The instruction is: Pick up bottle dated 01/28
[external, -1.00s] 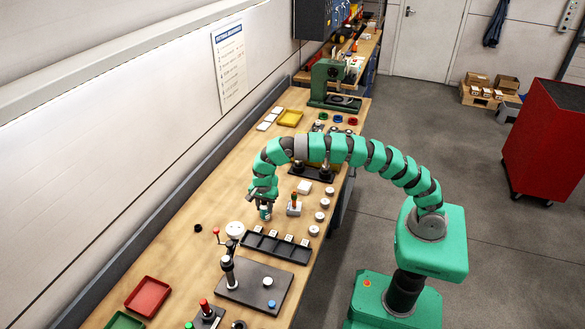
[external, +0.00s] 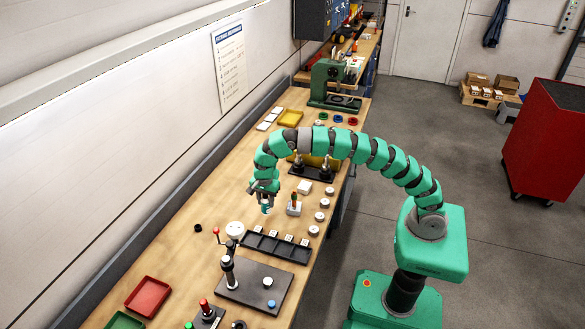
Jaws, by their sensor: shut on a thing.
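My gripper (external: 265,200) is over the middle of the wooden bench, pointing down. It is shut on a small bottle (external: 266,209) with white and blue-green parts, which shows just below the fingers. The bottle appears to be a little above the bench top. Its date is too small to read, and the gripper hides its upper part.
A black tray (external: 250,254) with several white labelled pieces lies in front of the gripper. A white round piece (external: 235,230) and a small stand with an orange-topped tool (external: 294,208) are close by. Several white round pieces line the right edge.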

